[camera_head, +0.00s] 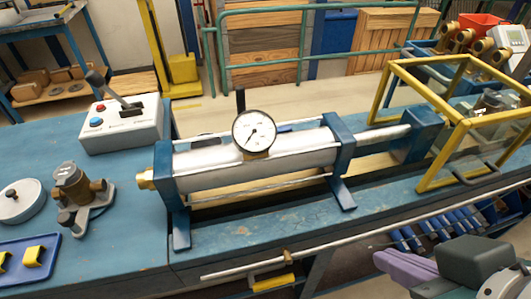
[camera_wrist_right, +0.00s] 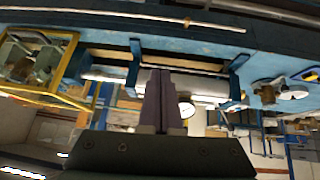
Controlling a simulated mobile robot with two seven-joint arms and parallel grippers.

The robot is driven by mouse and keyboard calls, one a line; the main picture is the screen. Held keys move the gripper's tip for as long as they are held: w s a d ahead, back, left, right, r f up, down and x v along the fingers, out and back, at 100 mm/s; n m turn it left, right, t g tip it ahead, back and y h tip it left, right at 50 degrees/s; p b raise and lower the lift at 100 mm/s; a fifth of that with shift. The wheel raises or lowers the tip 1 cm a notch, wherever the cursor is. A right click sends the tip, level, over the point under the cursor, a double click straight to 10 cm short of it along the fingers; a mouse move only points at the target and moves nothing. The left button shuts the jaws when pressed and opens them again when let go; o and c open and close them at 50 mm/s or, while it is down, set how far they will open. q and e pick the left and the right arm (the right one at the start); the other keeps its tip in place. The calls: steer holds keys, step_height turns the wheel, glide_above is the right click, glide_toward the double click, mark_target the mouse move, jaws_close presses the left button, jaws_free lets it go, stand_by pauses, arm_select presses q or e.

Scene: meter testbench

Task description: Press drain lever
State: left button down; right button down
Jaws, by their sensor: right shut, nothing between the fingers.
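A lever with a yellow grip (camera_head: 273,283) hangs below the bench's front edge, under a long pale rod (camera_head: 370,239); it may be the drain lever. Another lever with a dark handle (camera_head: 103,84) stands on a grey control box (camera_head: 122,124) at the back left. My right gripper (camera_head: 382,262) is at the lower right of the head view, in front of the bench, right of the yellow grip and apart from it. Its purple fingers are together and empty, as the right wrist view (camera_wrist_right: 161,74) also shows. My left gripper is out of view.
A metal cylinder (camera_head: 290,155) with a round gauge (camera_head: 254,133) lies along the blue bench (camera_head: 240,231). A yellow-framed clear guard (camera_head: 404,64) stands at the right. A brass meter (camera_head: 72,185) and a blue tray (camera_head: 40,241) sit at the left.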

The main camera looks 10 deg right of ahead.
steer(key=a+f+t+b, duration=0.2)
steer(key=a+f+b, duration=0.1)
steer(key=f+b, duration=1)
steer(key=w+a+f+t+b, duration=0.1)
steer(key=a+f+b, duration=0.2)
steer(key=f+b, duration=1.1)
steer(key=shift+w+f+t+y, duration=0.3)
steer(key=shift+f+t+y, duration=0.1)
steer(key=shift+f, duration=0.2)
steer(key=s+f+b+x, duration=0.1)
steer(key=b+x, duration=0.3)
steer(key=x, duration=0.9)
steer(key=shift+s+f+b, duration=0.35)
steer(key=shift+f+b, duration=0.05)
steer(key=shift+f, duration=0.2)
